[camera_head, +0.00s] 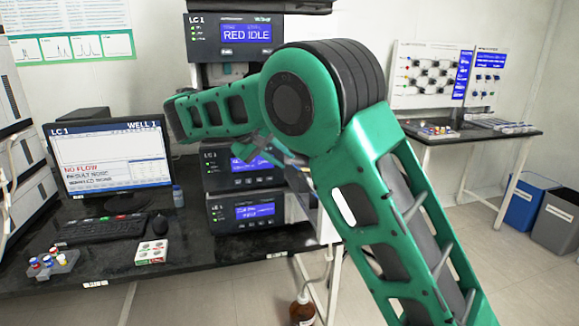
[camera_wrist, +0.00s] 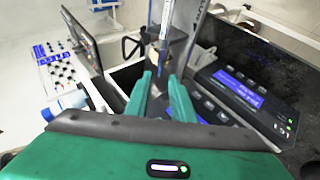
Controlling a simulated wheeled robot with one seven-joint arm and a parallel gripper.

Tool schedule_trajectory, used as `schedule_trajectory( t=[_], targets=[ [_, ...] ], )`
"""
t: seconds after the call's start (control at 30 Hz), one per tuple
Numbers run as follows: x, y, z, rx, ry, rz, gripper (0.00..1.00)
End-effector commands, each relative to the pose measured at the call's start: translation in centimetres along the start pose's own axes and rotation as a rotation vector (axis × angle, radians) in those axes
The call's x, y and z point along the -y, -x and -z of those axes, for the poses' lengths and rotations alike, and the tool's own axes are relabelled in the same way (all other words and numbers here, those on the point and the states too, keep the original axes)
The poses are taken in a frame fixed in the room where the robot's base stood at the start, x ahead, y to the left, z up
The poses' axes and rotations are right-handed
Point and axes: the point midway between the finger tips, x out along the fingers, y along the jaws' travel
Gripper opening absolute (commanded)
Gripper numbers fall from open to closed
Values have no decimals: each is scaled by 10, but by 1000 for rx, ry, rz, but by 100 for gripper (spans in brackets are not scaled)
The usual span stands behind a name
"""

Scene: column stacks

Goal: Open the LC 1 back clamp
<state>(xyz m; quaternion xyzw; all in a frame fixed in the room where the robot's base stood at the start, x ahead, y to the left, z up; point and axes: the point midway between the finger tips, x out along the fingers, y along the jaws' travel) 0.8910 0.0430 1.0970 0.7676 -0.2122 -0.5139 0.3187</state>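The LC 1 stack shows in the head view, its top module (camera_head: 236,36) reading "RED IDLE" and its lower modules (camera_head: 234,166) below my arm. My arm hides the middle of the stack, and the back clamp cannot be made out there. In the wrist view, my gripper (camera_wrist: 162,80) has its two green fingers apart. A slim column with a pale upper part (camera_wrist: 166,25) and blue end lies in line with the gap; I cannot tell whether the fingers touch it. A dark ring-shaped part (camera_wrist: 131,46), possibly a clamp, sits beyond the left finger.
A brown bottle (camera_head: 302,312) stands below. A second table (camera_head: 470,136) is at right.

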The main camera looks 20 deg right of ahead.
Motion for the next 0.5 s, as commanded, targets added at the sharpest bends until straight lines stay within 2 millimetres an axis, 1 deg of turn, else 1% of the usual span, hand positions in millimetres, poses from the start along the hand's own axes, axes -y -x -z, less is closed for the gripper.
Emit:
schedule_trajectory(
  t=[0.03, 0.2, 0.33, 0.5],
  targets=[
    [-1, -10, -1, 4, -1, -1, 22],
    [-1, -35, 0, 3, -1, -1, 22],
    [0, -46, 0, 1, -1, 0, 22],
    [0, -52, 0, 0, -1, 0, 22]
  ],
)
